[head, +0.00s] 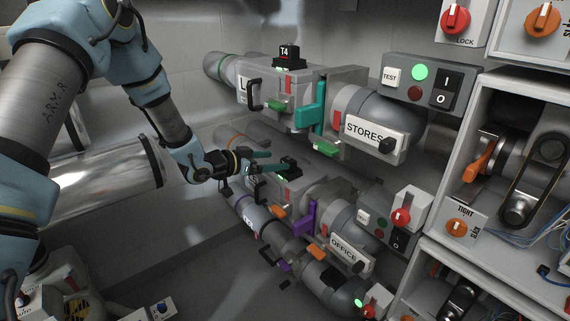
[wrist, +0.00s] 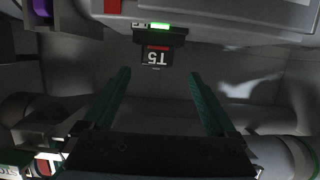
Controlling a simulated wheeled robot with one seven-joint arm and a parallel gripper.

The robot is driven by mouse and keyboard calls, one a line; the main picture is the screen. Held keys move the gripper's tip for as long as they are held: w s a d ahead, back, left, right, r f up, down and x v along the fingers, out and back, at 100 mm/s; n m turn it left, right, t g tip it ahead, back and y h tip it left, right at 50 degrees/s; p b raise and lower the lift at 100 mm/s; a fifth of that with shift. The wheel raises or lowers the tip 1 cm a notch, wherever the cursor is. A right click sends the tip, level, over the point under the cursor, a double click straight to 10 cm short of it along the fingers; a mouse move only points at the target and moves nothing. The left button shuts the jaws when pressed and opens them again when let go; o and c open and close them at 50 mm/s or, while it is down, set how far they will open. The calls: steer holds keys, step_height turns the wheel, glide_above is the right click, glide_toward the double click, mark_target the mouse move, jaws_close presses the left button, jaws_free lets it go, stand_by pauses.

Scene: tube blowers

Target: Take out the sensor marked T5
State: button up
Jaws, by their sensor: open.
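The sensor marked T5 (wrist: 157,56) is a small black block with a red strip and a white label, upside down in the wrist view. It sits on a grey housing with a lit green strip beside it. In the head view it is a small black block (head: 289,164) on top of the middle blower unit. My gripper (wrist: 158,74) is open, with its two green fingers pointing at the sensor from either side, tips just short of it. In the head view my gripper (head: 268,160) is left of the sensor. Nothing shows between the fingers.
A similar sensor marked T4 (head: 288,57) stands on the upper unit, labelled STORES (head: 364,130). The middle unit carries an OFFICE label (head: 344,252) and a purple lever (head: 304,217). A lower pipe unit (head: 331,286) lies below. Shelves with switches stand at right.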

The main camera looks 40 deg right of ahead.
mark_target(293, 159)
steer(key=x, duration=0.3)
steer(key=shift+d, duration=0.3)
steer(key=x, duration=0.1)
steer(key=p+x, duration=0.1)
steer(key=x, duration=0.1)
steer(key=p+x, duration=0.1)
steer(key=shift+s+d+f, duration=0.15)
steer(key=shift+s+d, duration=0.15)
steer(key=shift+d+f, duration=0.2)
steer(key=shift+d, duration=0.3)
steer(key=c, duration=1.5)
